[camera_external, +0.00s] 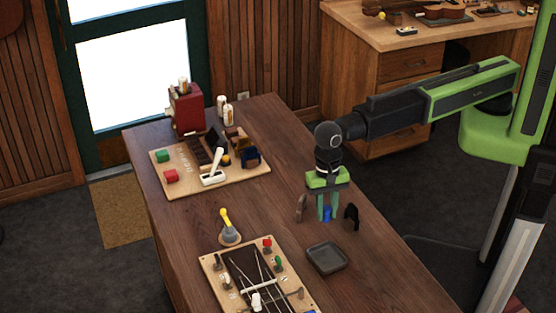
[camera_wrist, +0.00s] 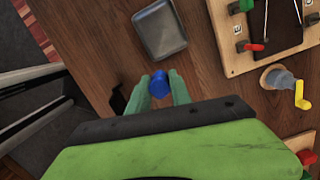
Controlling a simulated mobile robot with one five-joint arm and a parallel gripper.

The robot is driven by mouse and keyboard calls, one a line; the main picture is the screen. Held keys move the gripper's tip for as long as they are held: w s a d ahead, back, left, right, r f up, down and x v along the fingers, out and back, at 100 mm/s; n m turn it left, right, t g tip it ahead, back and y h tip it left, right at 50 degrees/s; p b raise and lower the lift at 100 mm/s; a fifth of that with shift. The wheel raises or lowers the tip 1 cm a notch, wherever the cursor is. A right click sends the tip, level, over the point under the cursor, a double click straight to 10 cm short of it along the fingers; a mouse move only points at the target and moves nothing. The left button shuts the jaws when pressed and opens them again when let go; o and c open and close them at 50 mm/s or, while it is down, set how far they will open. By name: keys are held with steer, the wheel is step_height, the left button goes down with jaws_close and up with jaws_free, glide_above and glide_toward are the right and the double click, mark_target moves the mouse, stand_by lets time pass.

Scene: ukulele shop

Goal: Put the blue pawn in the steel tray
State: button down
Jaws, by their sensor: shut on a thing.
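The blue pawn (camera_external: 327,213) is between the fingers of my gripper (camera_external: 327,208), which is shut on it. In the wrist view the round blue top of the pawn (camera_wrist: 159,82) shows between the two green fingertips (camera_wrist: 160,90). The steel tray (camera_external: 327,259) is a dark grey, shallow square dish on the table, in front of my gripper in the external view. It looks empty. In the wrist view the tray (camera_wrist: 160,32) lies just beyond the fingertips. I cannot tell how high the pawn is above the table.
A dark upright object (camera_external: 351,216) and a brown one (camera_external: 301,208) stand close beside my gripper. A wooden board with strings and pegs (camera_external: 212,262) lies left of the tray. A yellow-handled crank (camera_external: 227,225) stands behind it. Another loaded board (camera_external: 240,180) is farther back.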

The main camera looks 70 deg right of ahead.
steer(key=b, duration=0.3)
glide_above(327, 261)
steer(key=f, duration=0.5)
steer(key=shift+w+d, duration=0.25)
steer(key=shift+d, duration=0.1)
steer(key=shift+s+a, duration=0.15)
step_height(327, 261, down, 4)
steer(key=b, duration=0.4)
steer(key=shift+f+b, duration=0.1)
steer(key=shift+b, duration=0.3)
steer(key=shift+r, duration=0.25)
steer(key=shift+f, duration=0.2)
steer(key=c, duration=1.5)
jaws_free()
steer(key=shift+o, duration=0.2)
steer(key=shift+r, duration=0.1)
